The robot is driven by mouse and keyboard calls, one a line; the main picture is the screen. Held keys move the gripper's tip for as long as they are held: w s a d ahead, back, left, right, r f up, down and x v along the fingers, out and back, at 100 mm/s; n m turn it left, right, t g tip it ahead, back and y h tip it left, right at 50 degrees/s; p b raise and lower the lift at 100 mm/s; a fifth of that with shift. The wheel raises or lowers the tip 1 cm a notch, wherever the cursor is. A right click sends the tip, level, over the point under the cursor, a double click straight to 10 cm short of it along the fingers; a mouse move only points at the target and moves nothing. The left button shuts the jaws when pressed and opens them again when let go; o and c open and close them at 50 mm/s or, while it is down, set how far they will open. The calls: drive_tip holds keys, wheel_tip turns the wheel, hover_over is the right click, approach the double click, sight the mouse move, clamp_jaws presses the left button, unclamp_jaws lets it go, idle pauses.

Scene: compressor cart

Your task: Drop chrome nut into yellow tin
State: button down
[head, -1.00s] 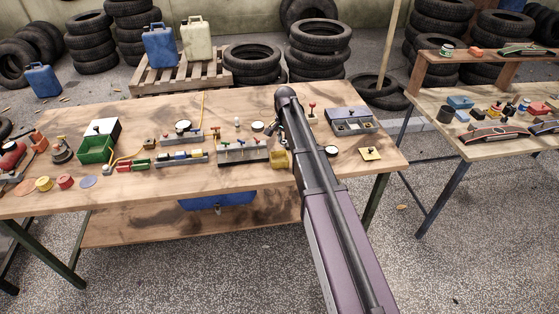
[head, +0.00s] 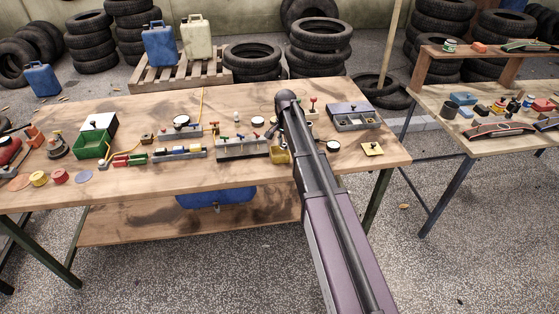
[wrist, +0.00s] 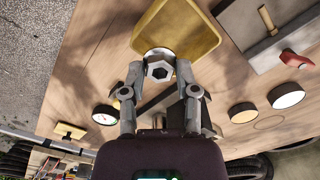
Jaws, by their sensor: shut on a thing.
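The chrome nut (wrist: 159,70) is a bright hexagonal nut with a dark hole, held between my fingertips in the wrist view. My gripper (wrist: 160,74) is shut on it. The yellow tin (wrist: 186,28) lies just beyond the fingertips, at the top of the wrist view. The nut overlaps the tin's near edge there; I cannot tell whether they touch. In the head view the tin (head: 280,157) stands near the table's front edge, beside my arm. My arm mostly hides the gripper there, and the nut cannot be made out.
A grey valve rack (head: 241,149) stands left of the tin on the wooden table (head: 240,178). Round gauges (wrist: 286,95) lie close to the gripper. A grey divided box (head: 353,118) and a yellow square piece (head: 373,149) are to the right. The front table strip is mostly clear.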

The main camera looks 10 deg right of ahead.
drive_tip(key=shift+f+b, duration=0.55)
drive_tip(key=shift+f, duration=0.25)
drive_tip(key=shift+c, duration=1.4)
unclamp_jaws()
drive_tip(key=s+r+n+p, duration=0.2)
drive_tip(key=s+n, duration=0.2)
drive_tip(key=s, duration=1)
drive_tip(key=s+r+n+p, duration=0.2)
drive_tip(key=s+n, duration=0.3)
drive_tip(key=s, duration=1)
drive_tip(key=shift+s+r+p, duration=0.2)
drive_tip(key=shift+r+p, duration=0.2)
